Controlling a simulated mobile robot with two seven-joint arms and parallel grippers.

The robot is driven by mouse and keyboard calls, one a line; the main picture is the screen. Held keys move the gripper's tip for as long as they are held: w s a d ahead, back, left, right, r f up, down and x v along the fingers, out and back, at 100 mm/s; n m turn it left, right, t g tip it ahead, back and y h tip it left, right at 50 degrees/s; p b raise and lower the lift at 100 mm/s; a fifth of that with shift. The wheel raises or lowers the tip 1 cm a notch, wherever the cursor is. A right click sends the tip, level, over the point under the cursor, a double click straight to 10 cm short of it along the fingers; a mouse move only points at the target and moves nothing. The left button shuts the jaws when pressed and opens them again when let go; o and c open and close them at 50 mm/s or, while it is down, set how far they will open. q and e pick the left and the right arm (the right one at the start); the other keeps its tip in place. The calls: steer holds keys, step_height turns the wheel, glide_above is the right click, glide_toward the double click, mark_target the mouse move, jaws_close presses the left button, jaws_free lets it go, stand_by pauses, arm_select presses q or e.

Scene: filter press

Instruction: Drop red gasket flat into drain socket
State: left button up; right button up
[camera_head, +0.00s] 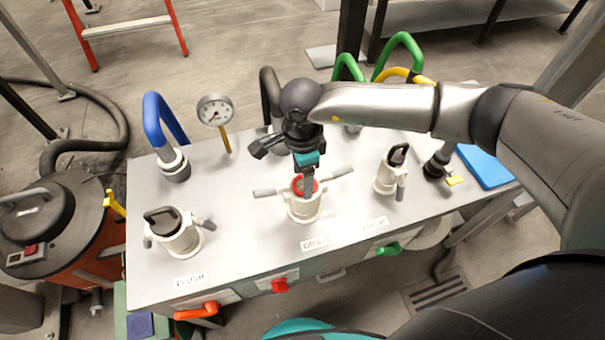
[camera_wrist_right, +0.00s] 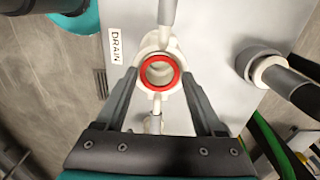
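The red gasket (camera_head: 305,186) is a ring at the mouth of the white drain socket (camera_head: 304,210), behind the DRAIN label. In the right wrist view the gasket (camera_wrist_right: 159,72) looks flat and roughly centred on the socket's pale collar (camera_wrist_right: 147,51), with its hole clear. My right gripper (camera_head: 308,188) points down over the socket. Its two fingers (camera_wrist_right: 159,75) stand apart on either side of the gasket, with a small gap showing at each side. Part of the gasket is hidden by a finger in the head view. My left gripper is not in view.
Side handles (camera_head: 338,173) stick out from the drain socket. A pressure gauge (camera_head: 215,110), a blue hose (camera_head: 160,120) and green hoses (camera_head: 400,50) rise from the bench (camera_head: 240,235).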

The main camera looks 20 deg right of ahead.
steer(key=o, duration=0.4)
steer(key=shift+r, duration=0.1)
step_height(320, 180, up, 15)
steer(key=p, duration=0.1)
stand_by(0.3)
